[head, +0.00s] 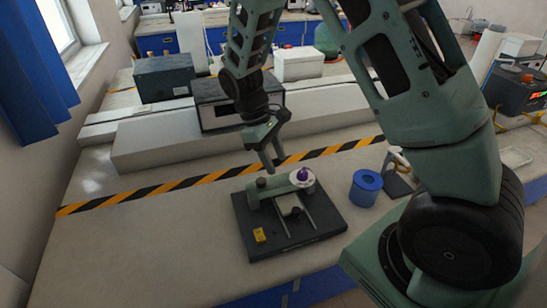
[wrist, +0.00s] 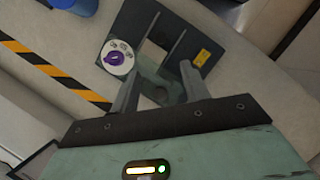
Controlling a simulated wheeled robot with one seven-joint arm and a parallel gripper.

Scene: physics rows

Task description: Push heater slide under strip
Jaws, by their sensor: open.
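The dark base plate (head: 262,243) of a small rig lies on the bench in the head view, with a yellow label on it. A grey-green bar crosses its far side, ending in a white dial with a purple knob (head: 303,175). A pale piece between two rails (head: 291,209), possibly the heater slide, sits on the base; it shows in the wrist view as a pale square (wrist: 153,53). I cannot make out a separate strip on the rig. My gripper (head: 272,166) is open and empty above the bar; its fingers (wrist: 163,85) hide part of the rig.
A blue cup (head: 365,188) stands right of the rig, with a dark stand beside it. A yellow-black hazard tape (head: 200,180) runs behind the rig. Beyond it are a long pale block (head: 165,145) and dark boxes. The bench left of the rig is clear.

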